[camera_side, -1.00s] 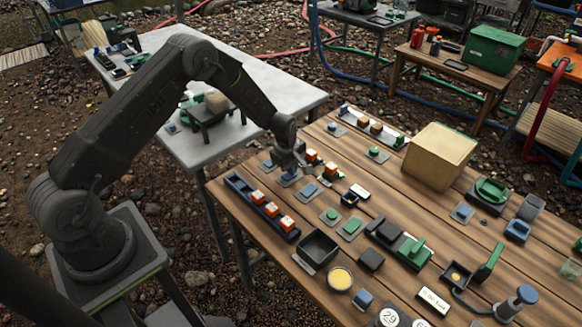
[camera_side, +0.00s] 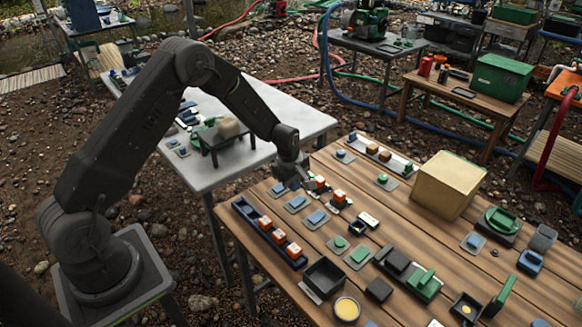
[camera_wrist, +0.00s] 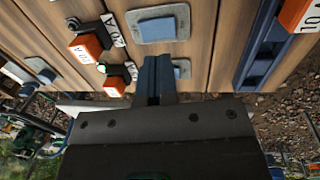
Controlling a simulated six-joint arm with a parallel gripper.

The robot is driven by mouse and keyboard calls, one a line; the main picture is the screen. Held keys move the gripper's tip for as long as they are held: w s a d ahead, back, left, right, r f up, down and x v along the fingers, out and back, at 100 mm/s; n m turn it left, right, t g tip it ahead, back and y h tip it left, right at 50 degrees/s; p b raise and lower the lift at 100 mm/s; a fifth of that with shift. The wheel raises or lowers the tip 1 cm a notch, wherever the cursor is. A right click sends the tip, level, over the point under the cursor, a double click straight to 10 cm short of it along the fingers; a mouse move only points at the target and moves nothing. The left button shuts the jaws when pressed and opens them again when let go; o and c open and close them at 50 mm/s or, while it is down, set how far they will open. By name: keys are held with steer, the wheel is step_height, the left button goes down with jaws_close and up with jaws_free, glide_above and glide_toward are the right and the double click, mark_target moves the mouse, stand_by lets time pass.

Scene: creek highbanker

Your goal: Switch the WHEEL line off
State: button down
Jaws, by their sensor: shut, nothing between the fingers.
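My gripper (camera_side: 294,184) is shut and empty, low over the left edge of the wooden table. Several blue switches on grey plates stand in a row there: one beside my gripper (camera_side: 278,188), one a little nearer the camera (camera_side: 297,203), and another beyond that (camera_side: 316,219). In the wrist view, my shut fingers (camera_wrist: 156,75) cover part of one blue switch (camera_wrist: 182,69). Another blue switch (camera_wrist: 158,28) lies clear above them. I cannot read a WHEEL label, which switch it belongs to, or any switch's position. Contact with a switch cannot be told.
Orange-topped blocks (camera_side: 318,183) stand close right of my gripper; their tags read 10 A and 20 A in the wrist view. A dark blue tray (camera_side: 240,204) with orange blocks lies nearer the camera. A large tan box (camera_side: 448,184) stands behind.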

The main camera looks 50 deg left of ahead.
mark_target(301, 200)
step_height(301, 200, up, 8)
steer(key=s, duration=0.1)
steer(key=shift+s+r, duration=0.15)
steer(key=shift+r, duration=0.05)
steer(key=shift+w+d, duration=0.4)
steer(key=shift+w, duration=0.4)
steer(key=f, duration=0.4)
steer(key=w+f, duration=0.1)
steer(key=f, duration=0.4)
steer(key=w+f, duration=0.1)
steer(key=f, duration=0.3)
steer(key=shift+f, duration=0.4)
steer(key=shift+f, duration=0.1)
steer(key=shift+f, duration=0.15)
steer(key=shift+s, duration=0.15)
